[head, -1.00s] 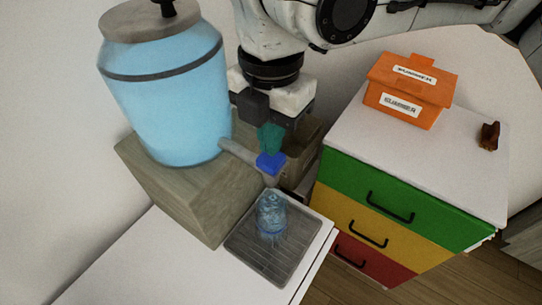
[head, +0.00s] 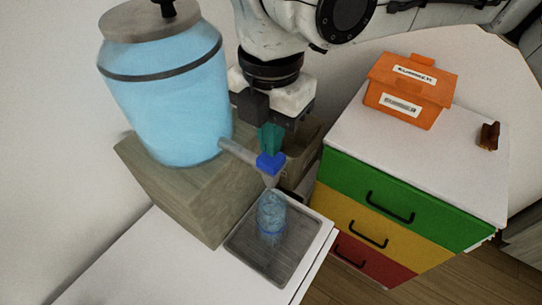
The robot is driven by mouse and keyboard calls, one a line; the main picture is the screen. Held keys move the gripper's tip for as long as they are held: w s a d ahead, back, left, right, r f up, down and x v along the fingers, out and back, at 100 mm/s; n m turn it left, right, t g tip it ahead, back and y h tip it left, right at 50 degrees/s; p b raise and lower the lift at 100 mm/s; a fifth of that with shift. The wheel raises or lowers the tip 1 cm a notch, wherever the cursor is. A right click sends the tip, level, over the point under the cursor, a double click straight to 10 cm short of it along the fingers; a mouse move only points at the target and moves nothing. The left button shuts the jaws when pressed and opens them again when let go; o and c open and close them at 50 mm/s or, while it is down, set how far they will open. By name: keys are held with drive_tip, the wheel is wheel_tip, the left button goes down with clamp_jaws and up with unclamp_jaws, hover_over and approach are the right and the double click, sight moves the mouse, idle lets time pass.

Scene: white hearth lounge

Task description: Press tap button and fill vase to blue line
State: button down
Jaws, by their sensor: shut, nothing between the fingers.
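The glass vase (head: 271,213) stands upright on the drip tray (head: 247,250), under the tap spout (head: 238,150). It looks pale blue, with a darker blue line around its lower part. The exact water level is hard to tell. The blue tap button (head: 271,164) sits on top of the tap's end. My gripper (head: 270,145) is shut with nothing in it and points down, its teal fingertips right at the button. They appear to touch it, though how far it is pressed cannot be told.
A large water dispenser (head: 170,95) with a grey lid stands on a wooden block (head: 190,190) at left. An orange box (head: 412,88) and a small brown object (head: 488,136) sit on the drawer cabinet (head: 400,190) at right. The white counter (head: 140,260) is bare at front left.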

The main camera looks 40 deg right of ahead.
drive_tip(key=shift+f, duration=0.15)
drive_tip(key=shift+f+b, duration=0.35)
drive_tip(key=shift+s+f+b, duration=0.1)
drive_tip(key=shift+f+b, duration=0.25)
drive_tip(key=shift+f, duration=0.35)
idle(6.2)
wheel_tip(320, 180, up, 7)
drive_tip(key=p, duration=0.7)
drive_tip(key=shift+r, duration=0.2)
drive_tip(key=shift+f, duration=0.1)
